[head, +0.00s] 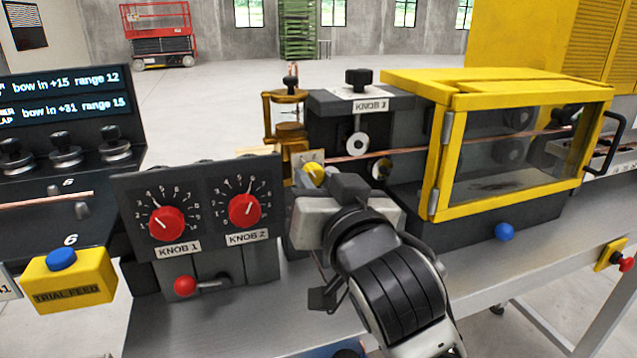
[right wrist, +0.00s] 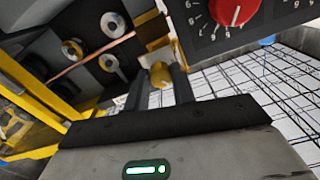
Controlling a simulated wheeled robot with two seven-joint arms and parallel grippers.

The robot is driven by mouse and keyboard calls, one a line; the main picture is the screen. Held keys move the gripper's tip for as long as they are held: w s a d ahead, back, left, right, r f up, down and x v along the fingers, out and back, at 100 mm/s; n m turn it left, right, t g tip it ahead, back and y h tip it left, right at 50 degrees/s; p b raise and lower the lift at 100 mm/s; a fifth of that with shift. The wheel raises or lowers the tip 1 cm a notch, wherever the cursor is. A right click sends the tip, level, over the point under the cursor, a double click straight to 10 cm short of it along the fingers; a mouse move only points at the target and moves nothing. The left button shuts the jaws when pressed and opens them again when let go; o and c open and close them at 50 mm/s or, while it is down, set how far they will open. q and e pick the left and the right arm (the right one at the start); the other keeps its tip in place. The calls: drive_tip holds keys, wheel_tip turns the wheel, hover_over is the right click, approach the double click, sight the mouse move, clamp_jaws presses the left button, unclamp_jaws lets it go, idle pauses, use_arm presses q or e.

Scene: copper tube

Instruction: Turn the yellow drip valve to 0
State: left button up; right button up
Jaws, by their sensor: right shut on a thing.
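The yellow drip valve (head: 314,172) is a small round yellow knob below the brass drip oiler (head: 287,118), left of the roller block. My right gripper (head: 328,182) reaches in from the lower right and is shut on the valve; its body hides part of the area behind it. In the right wrist view the valve (right wrist: 160,73) sits between the two dark fingers, which flank it. The scale and pointer of the valve cannot be read in either view. My left gripper is not in view.
A panel with two red dials, KNOB 1 (head: 166,223) and KNOB 2 (head: 244,209), stands close left of my right gripper. A copper tube (head: 400,151) runs into a yellow-framed guard (head: 440,150) at right. A red-ball lever (head: 185,285) sits below the dials.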

drive_tip(key=n, duration=0.5)
drive_tip(key=shift+n, duration=0.3)
drive_tip(key=n, duration=0.5)
drive_tip(key=shift+d, duration=0.15)
drive_tip(key=shift+n, duration=0.4)
drive_tip(key=o, duration=1)
drive_tip(key=shift+w, duration=0.1)
